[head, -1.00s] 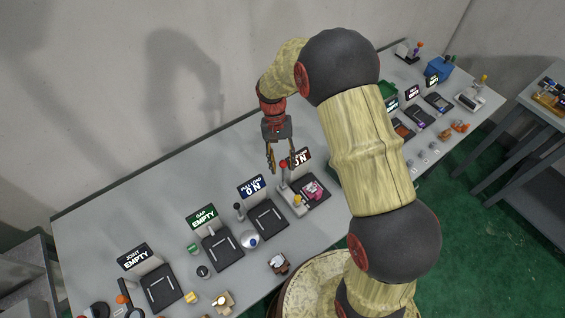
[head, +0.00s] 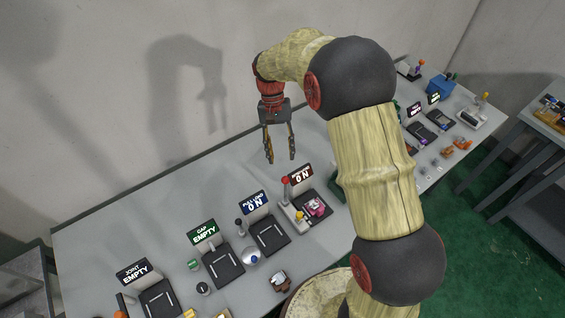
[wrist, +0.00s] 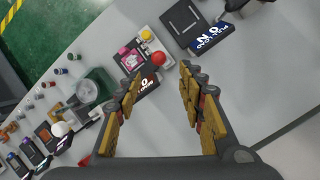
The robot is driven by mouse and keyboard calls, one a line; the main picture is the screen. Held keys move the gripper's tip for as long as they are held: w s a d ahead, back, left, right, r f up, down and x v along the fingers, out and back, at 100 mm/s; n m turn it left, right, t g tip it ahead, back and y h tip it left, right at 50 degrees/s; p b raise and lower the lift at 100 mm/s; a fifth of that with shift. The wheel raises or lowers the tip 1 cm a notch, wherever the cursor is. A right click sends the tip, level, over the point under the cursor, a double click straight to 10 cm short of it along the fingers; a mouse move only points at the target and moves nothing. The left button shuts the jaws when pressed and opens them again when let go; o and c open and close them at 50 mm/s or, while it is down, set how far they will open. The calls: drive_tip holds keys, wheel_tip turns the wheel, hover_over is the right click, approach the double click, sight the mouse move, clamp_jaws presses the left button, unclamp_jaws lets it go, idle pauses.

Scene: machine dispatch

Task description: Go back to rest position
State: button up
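My gripper (head: 279,146) hangs above the long grey table (head: 105,222), fingers pointing down. It is open and empty; in the wrist view its two fingers (wrist: 158,95) stand apart with nothing between them. Below and to its right in the head view is a station with an "ON" sign (head: 299,175), a red-knobbed lever (head: 286,182) and a pink item (head: 316,207) on its black tray. The gripper touches none of these. My arm hides part of the table behind it.
Other stations line the table: "PULL LOAD ON" (head: 254,203), "GAP EMPTY" (head: 202,234) and "JOINT EMPTY" (head: 134,271). A blue bin (head: 441,86) stands at the far right end. A second table (head: 541,180) is at right. The back strip near the wall is clear.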

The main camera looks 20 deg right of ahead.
drive_tip(key=shift+w+r, duration=0.15)
drive_tip(key=shift+r, duration=0.3)
drive_tip(key=s+d+n+t+b, duration=0.2)
drive_tip(key=s+t+b, duration=0.7)
drive_tip(key=s+b, duration=1)
drive_tip(key=s+n, duration=0.1)
drive_tip(key=s, duration=0.5)
drive_tip(key=shift+d+n+t, duration=0.2)
drive_tip(key=shift+n+t, duration=0.1)
idle(1.2)
